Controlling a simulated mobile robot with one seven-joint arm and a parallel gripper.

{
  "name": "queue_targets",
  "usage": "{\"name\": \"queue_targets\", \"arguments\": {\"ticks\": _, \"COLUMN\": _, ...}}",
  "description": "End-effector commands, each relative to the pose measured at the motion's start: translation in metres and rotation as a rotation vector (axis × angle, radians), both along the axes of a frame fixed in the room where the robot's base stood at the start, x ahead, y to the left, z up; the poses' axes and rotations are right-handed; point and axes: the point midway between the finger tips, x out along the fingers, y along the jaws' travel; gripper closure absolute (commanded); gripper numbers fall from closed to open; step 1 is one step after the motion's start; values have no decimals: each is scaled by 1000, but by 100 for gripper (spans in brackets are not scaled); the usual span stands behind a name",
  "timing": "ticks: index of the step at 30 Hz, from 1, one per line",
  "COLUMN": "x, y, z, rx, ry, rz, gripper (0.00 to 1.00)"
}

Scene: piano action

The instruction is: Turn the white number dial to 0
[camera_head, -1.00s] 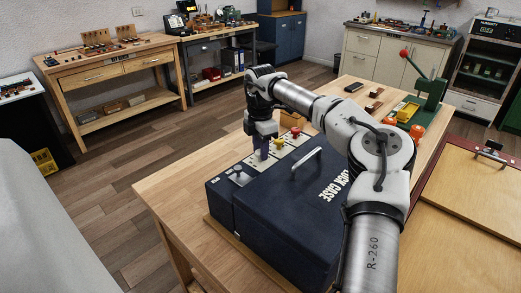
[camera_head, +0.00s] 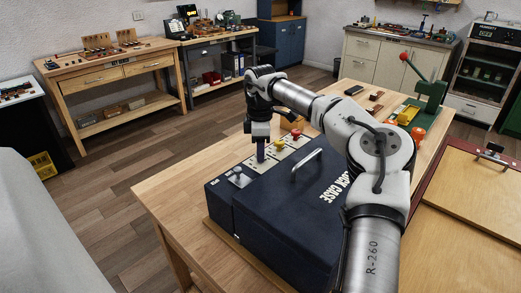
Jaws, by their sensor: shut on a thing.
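A dark blue box lettered "LOCK CASE" (camera_head: 275,222) stands on the wooden bench. A pale panel strip (camera_head: 246,167) runs along its far side, with a yellow knob (camera_head: 278,142) and a red knob (camera_head: 295,132) on it. My gripper (camera_head: 261,158) points down at this strip, left of the yellow knob. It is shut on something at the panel. The white number dial is not clearly visible; my gripper covers that spot, and I cannot read any number.
A silver part (camera_head: 239,178) sits on the strip's near left end. A metal handle (camera_head: 307,164) rises from the case lid. A green press with a red-knobbed lever (camera_head: 430,85) stands farther back on the bench. Bare wood (camera_head: 175,187) lies left of the case.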

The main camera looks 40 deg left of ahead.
Motion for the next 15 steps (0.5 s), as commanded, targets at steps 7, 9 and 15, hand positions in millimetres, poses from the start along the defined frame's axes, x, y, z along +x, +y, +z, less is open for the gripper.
{"name": "queue_targets", "arguments": {"ticks": 7, "x": 1, "y": 0, "z": 2, "rx": 5, "ry": -4, "rz": -4, "gripper": 93}}
{"name": "queue_targets", "arguments": {"ticks": 9, "x": 1, "y": 0, "z": 2, "rx": 5, "ry": -4, "rz": -3, "gripper": 69}}
{"name": "queue_targets", "arguments": {"ticks": 15, "x": 1, "y": 0, "z": 1, "rx": 3, "ry": -2, "rz": -2, "gripper": 49}}
